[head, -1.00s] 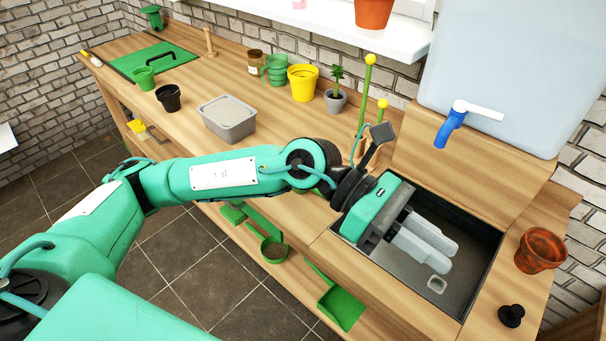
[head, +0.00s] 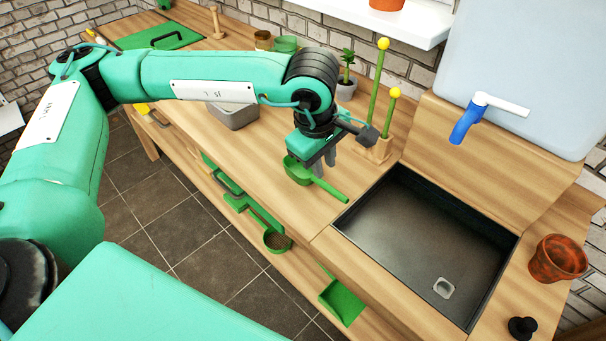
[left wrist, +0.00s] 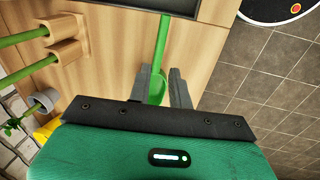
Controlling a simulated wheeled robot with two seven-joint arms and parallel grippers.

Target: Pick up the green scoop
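The green scoop (head: 328,187) lies on the wooden counter (head: 270,160) left of the sink, with its handle pointing right toward the sink edge. My left gripper (head: 322,162) points down over the scoop and partly hides it in the head view. In the left wrist view the gripper (left wrist: 160,80) is open. Its two grey fingers stand on either side of the scoop (left wrist: 161,58), near where handle and bowl meet, with gaps visible. I cannot tell how far the fingertips are above the counter. My right gripper is not in view.
A wooden holder with green, yellow-tipped sticks (head: 377,152) stands close right of the gripper. The dark sink (head: 425,240) is empty. A grey bin (head: 233,116) and a potted plant (head: 346,85) stand behind.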

